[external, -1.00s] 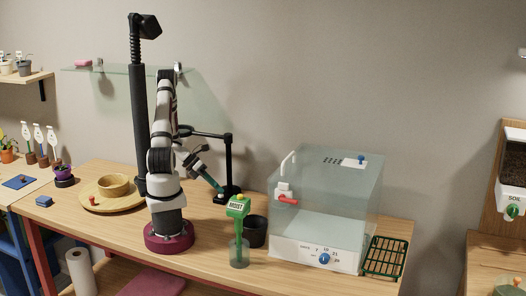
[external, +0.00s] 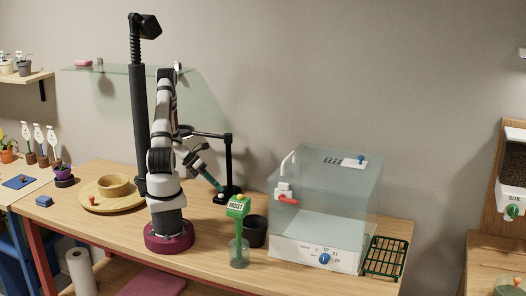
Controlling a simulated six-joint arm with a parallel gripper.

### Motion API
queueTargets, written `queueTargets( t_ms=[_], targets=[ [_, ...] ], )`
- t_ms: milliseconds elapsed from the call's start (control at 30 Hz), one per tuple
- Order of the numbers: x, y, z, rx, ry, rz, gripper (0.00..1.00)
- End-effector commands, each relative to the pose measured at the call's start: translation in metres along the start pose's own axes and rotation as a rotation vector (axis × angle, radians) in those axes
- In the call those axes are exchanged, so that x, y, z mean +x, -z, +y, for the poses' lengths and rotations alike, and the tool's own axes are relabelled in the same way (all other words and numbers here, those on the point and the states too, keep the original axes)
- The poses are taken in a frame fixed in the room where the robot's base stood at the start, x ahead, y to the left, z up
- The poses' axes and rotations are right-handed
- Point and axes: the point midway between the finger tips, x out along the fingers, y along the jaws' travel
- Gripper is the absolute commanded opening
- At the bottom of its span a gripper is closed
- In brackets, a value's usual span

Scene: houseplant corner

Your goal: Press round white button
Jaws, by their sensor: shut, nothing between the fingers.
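My gripper (external: 220,189) is shut and empty. It points down and to the right, with its teal fingertips at the black base (external: 232,195) of a post stand (external: 229,165). A small pale spot (external: 222,197) shows on that base just below the fingertips. It may be the round white button, but it is too small to be sure. I cannot tell whether the fingertips touch it or hover over it.
A green MOIST meter (external: 237,205) in a clear cup (external: 239,254) and a dark pot (external: 254,232) stand right of the gripper. A clear box (external: 326,205) with a blue knob (external: 324,258) is further right. A wooden tray (external: 112,203) lies left of my base.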

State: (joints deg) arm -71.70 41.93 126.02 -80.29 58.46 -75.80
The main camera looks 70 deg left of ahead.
Motion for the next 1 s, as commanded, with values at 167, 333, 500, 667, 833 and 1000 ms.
queueTargets(
  t_ms=[167,333,500,667,833,1000],
  targets=[
    [-0.002,-0.001,-0.002,-0.001,0.0,0.0,0.0],
    [-0.006,-0.005,-0.004,0.001,-0.002,-0.001,0.0],
    [-0.023,-0.017,-0.016,0.002,-0.002,-0.001,0.0],
    [-0.038,-0.028,-0.027,0.001,-0.002,-0.001,0.0],
    [-0.044,-0.032,-0.032,0.0,-0.001,0.0,0.0],
    [-0.044,-0.032,-0.032,-0.001,0.0,0.0,0.0]
  ],
)
